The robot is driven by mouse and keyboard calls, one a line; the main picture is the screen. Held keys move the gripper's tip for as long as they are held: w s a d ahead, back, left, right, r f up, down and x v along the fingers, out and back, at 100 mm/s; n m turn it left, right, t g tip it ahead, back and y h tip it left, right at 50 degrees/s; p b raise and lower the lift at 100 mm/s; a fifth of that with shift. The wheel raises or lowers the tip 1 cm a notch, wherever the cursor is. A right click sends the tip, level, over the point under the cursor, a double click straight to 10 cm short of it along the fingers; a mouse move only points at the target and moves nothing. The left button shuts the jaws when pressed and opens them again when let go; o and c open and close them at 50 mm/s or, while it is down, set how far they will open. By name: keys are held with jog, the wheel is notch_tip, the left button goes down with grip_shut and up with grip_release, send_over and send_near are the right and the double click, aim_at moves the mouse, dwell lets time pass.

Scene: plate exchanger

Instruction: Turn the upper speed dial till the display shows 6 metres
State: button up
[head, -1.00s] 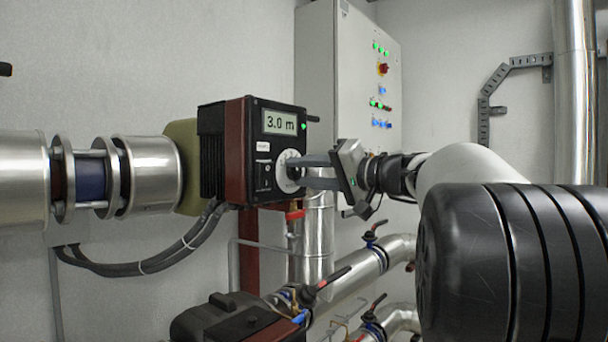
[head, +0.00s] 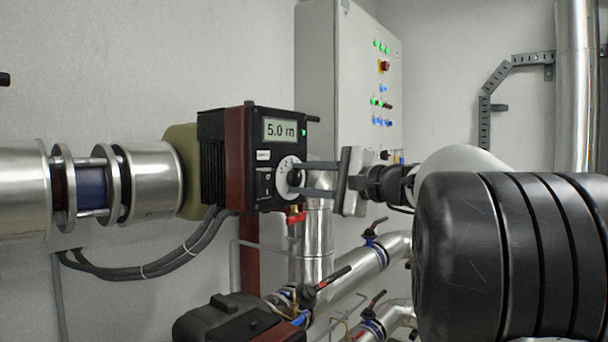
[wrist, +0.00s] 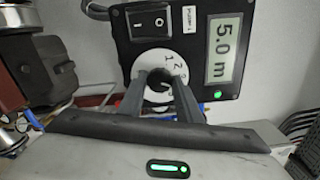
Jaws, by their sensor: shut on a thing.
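The upper pump's black control box (head: 252,190) is on the pipe at left centre. Its display (head: 280,129) reads 5.0 m, and the wrist view shows the same reading on the display (wrist: 224,48). The white speed dial (head: 284,168) is on the front of the box, below the display; its numbered face (wrist: 150,62) shows in the wrist view. My gripper (head: 296,178) reaches in from the right and is shut on the dial's dark knob (wrist: 157,88). The fingers hide part of the dial.
A rocker switch (head: 264,184) sits beside the dial. A grey cabinet (head: 350,90) with lit lamps stands behind. Pipes with red-handled valves (head: 370,234) and a second dark pump (head: 235,318) lie below. Black cables (head: 165,262) hang under the upper pump.

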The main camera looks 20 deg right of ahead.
jog(key=shift+m, duration=0.7)
jog(key=o, duration=1)
jog(key=shift+o, duration=0.2)
jog(key=shift+s, duration=0.1)
jog(key=v, duration=1.7)
jog(key=shift+b, duration=0.35)
jog(key=shift+s+d, duration=0.1)
